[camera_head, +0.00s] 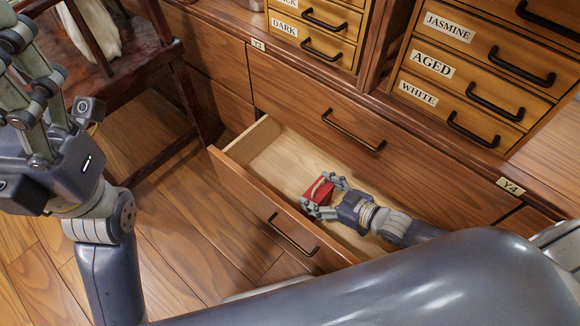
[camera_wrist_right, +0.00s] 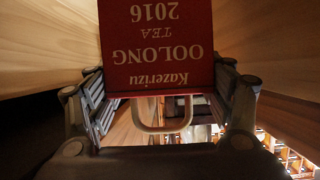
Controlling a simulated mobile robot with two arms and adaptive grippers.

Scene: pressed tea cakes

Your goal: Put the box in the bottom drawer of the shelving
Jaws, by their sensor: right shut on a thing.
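The red box (camera_head: 317,189) is in my right gripper (camera_head: 327,195), inside the outline of the pulled-out bottom drawer (camera_head: 246,196) in the head view. I cannot tell whether the box touches the drawer floor. In the right wrist view the box (camera_wrist_right: 155,45) sits between the two fingers, with its label, "Kazerizu OOLONG TEA 2016", upside down. A pale loop shows below it. My left gripper (camera_head: 25,70) is at the upper left of the head view, away from the drawer and partly cut off; its opening is unclear.
The drawer has a dark handle (camera_head: 292,236) and a bare pale wooden floor (camera_head: 278,160). A closed wide drawer (camera_head: 310,95) is above it. Small labelled drawers (camera_head: 450,65) stand on the ledge. A dark wooden stand (camera_head: 150,65) is at the upper left.

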